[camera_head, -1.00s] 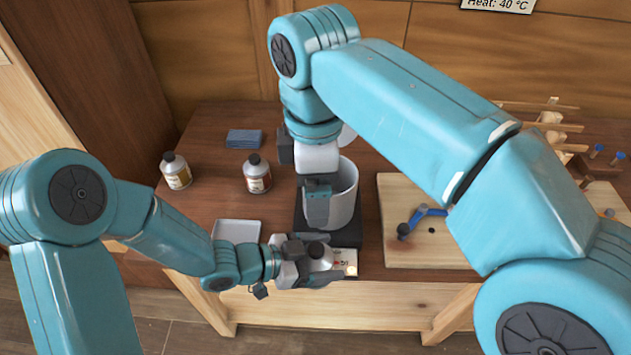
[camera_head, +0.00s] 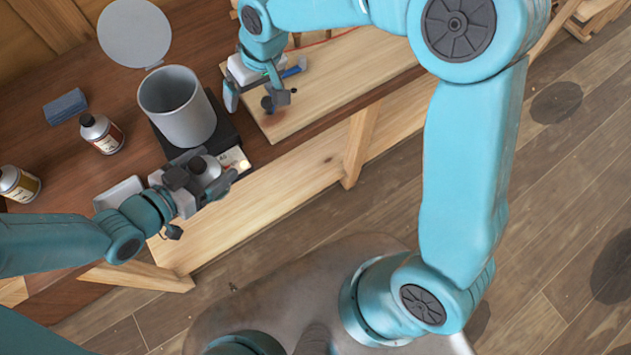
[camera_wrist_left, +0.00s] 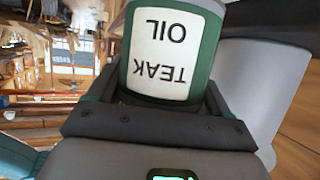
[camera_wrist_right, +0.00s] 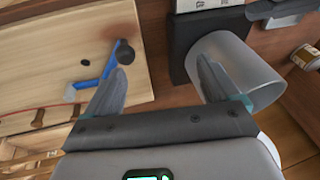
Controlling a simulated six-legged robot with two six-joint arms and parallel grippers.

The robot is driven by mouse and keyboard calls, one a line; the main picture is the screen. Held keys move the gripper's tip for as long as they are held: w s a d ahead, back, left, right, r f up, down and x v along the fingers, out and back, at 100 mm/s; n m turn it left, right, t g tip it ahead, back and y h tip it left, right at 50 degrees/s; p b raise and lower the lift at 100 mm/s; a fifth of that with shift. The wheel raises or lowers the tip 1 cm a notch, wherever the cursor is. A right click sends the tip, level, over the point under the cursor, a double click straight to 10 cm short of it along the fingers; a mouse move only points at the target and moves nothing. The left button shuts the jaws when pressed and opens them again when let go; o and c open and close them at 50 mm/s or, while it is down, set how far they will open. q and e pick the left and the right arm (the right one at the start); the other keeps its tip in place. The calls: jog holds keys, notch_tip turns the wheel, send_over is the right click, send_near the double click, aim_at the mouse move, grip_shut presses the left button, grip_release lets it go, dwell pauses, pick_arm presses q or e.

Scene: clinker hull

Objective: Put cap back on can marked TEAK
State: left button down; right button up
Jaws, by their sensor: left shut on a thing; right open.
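A can labelled TEAK OIL (camera_wrist_left: 170,50), green with a white label, is in my left gripper (camera_head: 203,172). That gripper is shut on it near the table's front edge, just before the grey pot. Its label reads upside down in the left wrist view. Its top looks dark in the head view; I cannot tell whether that is an open neck. My right gripper (camera_head: 252,97) is open and empty above the wooden board.
The grey pot (camera_head: 182,112) stands on a dark base (camera_head: 229,132), its round lid (camera_head: 134,33) raised behind. The wooden board (camera_head: 345,75) is right of the pot.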

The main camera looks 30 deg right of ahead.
pick_arm(q)
jog(key=shift+s, duration=0.1)
jog(key=shift+a, duration=0.1)
pick_arm(e)
jog(key=s+d+f+m+t, duration=0.2)
jog(key=s+d+f+m, duration=0.3)
jog(key=d+m, duration=0.4)
jog(key=s+d+f+m+t, duration=0.2)
jog(key=s+d+f+m, duration=0.1)
jog(key=d+f+m, duration=0.55)
pick_arm(q)
jog(key=shift+r, duration=0.1)
pick_arm(e)
jog(key=s+a+f+n+g+y, duration=0.1)
jog(key=s+a+f+n+g, duration=0.5)
jog(key=s+a+f+n, duration=0.6)
jog(key=s+a+n, duration=0.1)
jog(key=s+a, duration=0.1)
jog(key=a, duration=0.1)
jog(key=shift+s+f, duration=0.3)
jog(key=shift+s, duration=0.05)
jog(key=shift+w, duration=0.1)
